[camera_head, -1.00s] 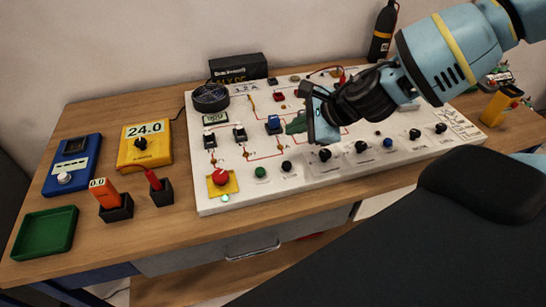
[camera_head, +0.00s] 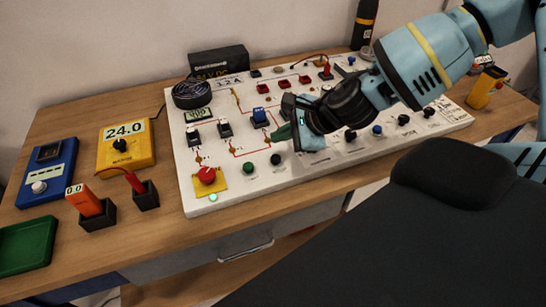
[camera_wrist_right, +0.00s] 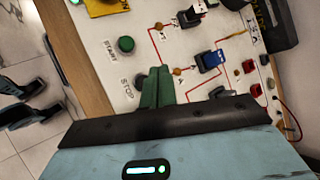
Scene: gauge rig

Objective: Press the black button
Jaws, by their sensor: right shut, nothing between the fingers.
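The black button (camera_head: 276,159) sits on the white panel (camera_head: 225,196) near its front edge, just right of a green button (camera_head: 250,168). In the right wrist view the black button (camera_wrist_right: 147,86) is beside the STOP label and partly hidden by my fingers. My right gripper (camera_head: 282,132) has green fingers that are shut and empty. In the head view they are behind and slightly above the black button. In the right wrist view the fingertips (camera_wrist_right: 157,72) overlap the button's edge; I cannot tell if they touch. My left gripper is not in view.
A red button on a yellow base (camera_head: 207,176) stands left of the green button. Several black knobs (camera_head: 350,135), toggle switches and a blue switch (camera_head: 260,116) crowd the panel. A yellow meter (camera_head: 127,148) and a green tray (camera_head: 27,246) lie to the left.

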